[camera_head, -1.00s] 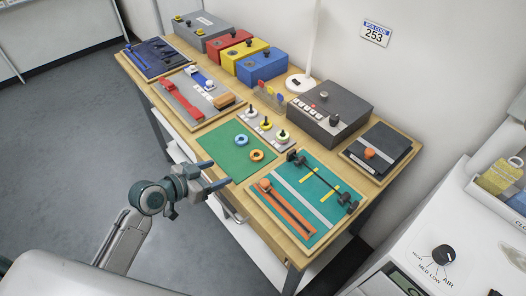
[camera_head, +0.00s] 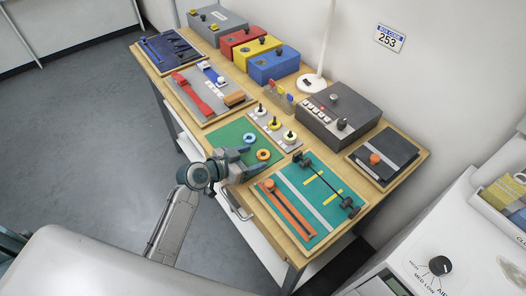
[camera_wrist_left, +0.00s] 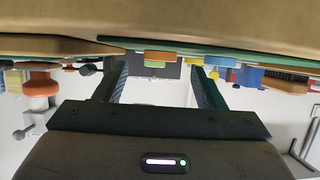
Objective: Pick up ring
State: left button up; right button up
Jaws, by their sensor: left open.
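An orange ring (camera_head: 263,155) and a light blue ring (camera_head: 249,138) lie flat on a green mat (camera_head: 230,133) near the table's front edge. My left gripper (camera_head: 247,163) is open and low at the mat's front edge, close to the orange ring. In the left wrist view, the picture is upside down, and my open left fingers (camera_wrist_left: 160,90) have nothing between them. A small orange piece (camera_wrist_left: 155,65), probably the orange ring, shows beyond, between the fingers. My right gripper is not in view.
A peg board (camera_head: 275,125) with several pegs stands behind the mat. A teal board (camera_head: 318,190) with a bar and an orange slider (camera_head: 268,185) lies to the right. A grey panel (camera_head: 207,92) with a red strap lies to the left. A grey control box (camera_head: 340,115) stands behind.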

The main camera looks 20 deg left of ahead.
pick_arm(q)
jog(key=shift+x, duration=1.1)
jog(key=shift+w+d+f, duration=0.1)
jog(key=shift+w+d, duration=0.05)
jog(key=shift+w, duration=0.05)
jog(key=c, duration=1)
jog(key=shift+c, duration=0.2)
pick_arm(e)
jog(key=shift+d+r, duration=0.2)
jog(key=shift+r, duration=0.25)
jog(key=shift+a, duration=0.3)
